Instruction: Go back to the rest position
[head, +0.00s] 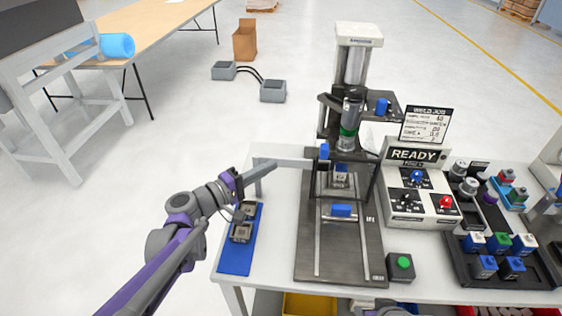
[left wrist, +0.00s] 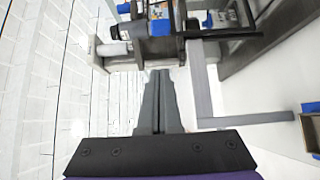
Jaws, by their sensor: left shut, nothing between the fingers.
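My left gripper (head: 268,167) reaches in from the left on a grey and purple arm. Its tips are over the left part of the white table (head: 270,255), beside the welding station. In the left wrist view its two long grey fingers (left wrist: 160,78) lie together with nothing between them. Parts of the station frame show beyond the tips there.
The station's dark base (head: 345,258) carries a tall press (head: 355,60). A blue tray (head: 236,262) with grey blocks lies below my left wrist. A control box (head: 415,185) reading READY and a green button (head: 404,263) stand right. Open floor lies left of the table.

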